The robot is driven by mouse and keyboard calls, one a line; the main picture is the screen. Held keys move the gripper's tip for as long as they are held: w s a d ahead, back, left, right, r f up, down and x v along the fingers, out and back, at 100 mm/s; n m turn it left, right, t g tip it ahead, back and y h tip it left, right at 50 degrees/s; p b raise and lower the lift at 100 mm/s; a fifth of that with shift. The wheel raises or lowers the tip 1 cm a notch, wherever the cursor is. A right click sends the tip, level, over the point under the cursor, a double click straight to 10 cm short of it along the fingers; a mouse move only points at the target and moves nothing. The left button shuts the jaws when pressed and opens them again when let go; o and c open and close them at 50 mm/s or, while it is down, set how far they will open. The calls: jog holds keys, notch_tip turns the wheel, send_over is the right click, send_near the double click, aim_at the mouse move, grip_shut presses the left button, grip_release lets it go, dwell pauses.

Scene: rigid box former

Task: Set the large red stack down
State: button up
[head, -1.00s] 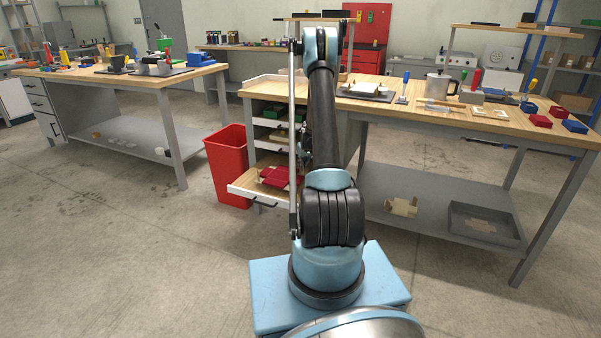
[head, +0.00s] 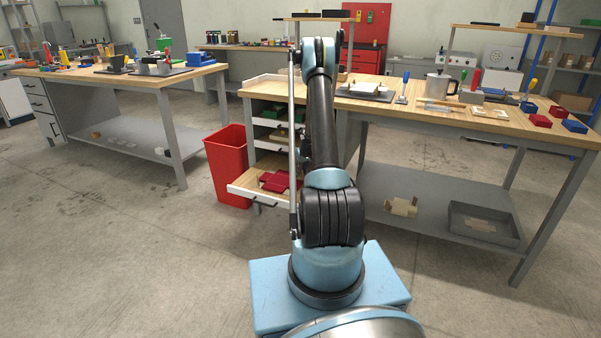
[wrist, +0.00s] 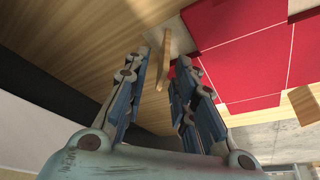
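The large red stack (head: 273,182) lies in the pulled-out bottom drawer (head: 244,187) of the workbench in the head view, partly hidden by my arm. In the wrist view, red flat panels with thin pale lines (wrist: 240,55) fill the upper right, beside and beyond the right finger. My gripper (wrist: 162,60) is open. A narrow tan strip (wrist: 164,58) shows in the gap between its fingertips; I cannot tell whether it touches either finger. My gripper is hidden behind my arm in the head view.
A red bin (head: 229,165) stands left of the drawer. Other drawers above hold stacks, including a green one (head: 274,112). The bench top (head: 440,112) carries a metal pot (head: 441,84) and red and blue boxes. The floor before the drawer is clear.

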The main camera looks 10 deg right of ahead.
jog(key=s+a+r, duration=0.2)
jog(key=s+r, duration=0.6)
jog(key=r, duration=0.5)
jog(key=s+a+r, duration=0.2)
jog(key=s+r, duration=0.6)
jog(key=r, duration=0.4)
jog(key=s+a+r+g, duration=0.15)
jog(key=s+r, duration=0.25)
jog(key=s, duration=0.4)
jog(key=s+a+r+t, duration=0.15)
jog(key=s+r, duration=0.25)
jog(key=s, duration=0.4)
jog(key=s+a+f+g, duration=0.1)
jog(key=s+a+f, duration=0.1)
jog(key=s, duration=1.2)
jog(key=s+a+f+m+g, duration=0.1)
jog(key=s+a+f, duration=0.1)
jog(key=s, duration=1.3)
jog(key=shift+s+f+m+h, duration=0.15)
jog(key=shift+f+m+h, duration=0.2)
jog(key=shift+f, duration=0.25)
